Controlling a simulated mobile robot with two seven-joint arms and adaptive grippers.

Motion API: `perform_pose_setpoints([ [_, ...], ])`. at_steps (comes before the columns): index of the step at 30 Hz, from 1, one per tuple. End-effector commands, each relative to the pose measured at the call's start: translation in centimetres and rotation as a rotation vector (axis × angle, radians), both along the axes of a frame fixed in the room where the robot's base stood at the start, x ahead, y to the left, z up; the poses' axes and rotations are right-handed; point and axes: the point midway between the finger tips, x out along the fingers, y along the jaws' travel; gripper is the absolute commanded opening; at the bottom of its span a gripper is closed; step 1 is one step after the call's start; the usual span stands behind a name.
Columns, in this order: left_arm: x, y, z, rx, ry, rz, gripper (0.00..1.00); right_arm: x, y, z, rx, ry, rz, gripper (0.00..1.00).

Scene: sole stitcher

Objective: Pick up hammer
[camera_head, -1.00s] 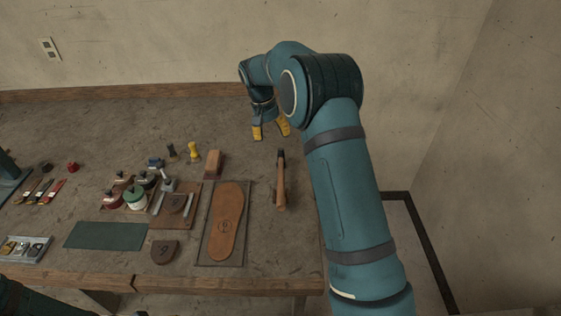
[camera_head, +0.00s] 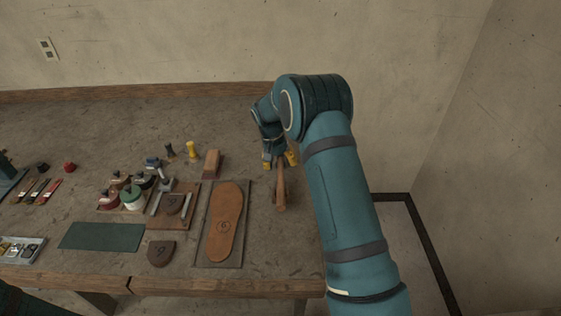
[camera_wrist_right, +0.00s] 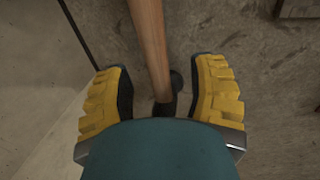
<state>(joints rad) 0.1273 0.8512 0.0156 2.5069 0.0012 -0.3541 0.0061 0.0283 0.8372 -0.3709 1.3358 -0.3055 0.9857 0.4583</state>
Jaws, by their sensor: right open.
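The hammer (camera_head: 281,190) lies on the workbench near its right edge, with its wooden handle toward the front and its dark head toward the back. My right gripper (camera_head: 279,160) is over the head end of the hammer, with its yellow fingertips spread to either side. In the right wrist view the wooden handle (camera_wrist_right: 151,45) runs down between the two open yellow fingers (camera_wrist_right: 161,95), apart from both. The dark hammer head is partly hidden by the gripper body.
On the workbench (camera_head: 100,125), a leather sole (camera_head: 226,225) on a dark board lies left of the hammer. A brown block (camera_head: 211,163), a yellow-topped tool (camera_head: 192,150) and several jars stand farther left. The bench's right edge is close to the hammer.

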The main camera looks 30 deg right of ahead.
Motion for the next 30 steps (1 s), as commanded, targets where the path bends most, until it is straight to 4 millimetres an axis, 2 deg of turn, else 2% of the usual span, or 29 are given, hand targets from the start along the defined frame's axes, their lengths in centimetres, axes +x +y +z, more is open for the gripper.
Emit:
perform_pose_setpoints([
  [3,-0.1,0.0,-0.1,0.0,0.002,-0.001,0.35,-0.1,-0.1,-0.9,0.0,0.0,0.0,0.56],
  [9,-0.1,0.0,-0.1,0.0,0.002,-0.001,0.35,-0.1,-0.1,-0.8,0.0,-0.001,0.0,0.55],
  [14,-0.1,0.0,-0.1,0.0,0.001,0.0,0.35,-0.1,-0.1,-0.8,0.0,-0.001,0.0,0.0],
  [25,0.0,0.0,-0.1,0.0,0.001,0.0,0.35,0.0,-0.1,-0.5,0.0,-0.004,0.0,0.0],
  [30,0.1,0.0,0.3,0.0,-0.001,0.0,0.35,0.1,-0.1,1.6,-0.001,-0.007,0.0,0.0],
])
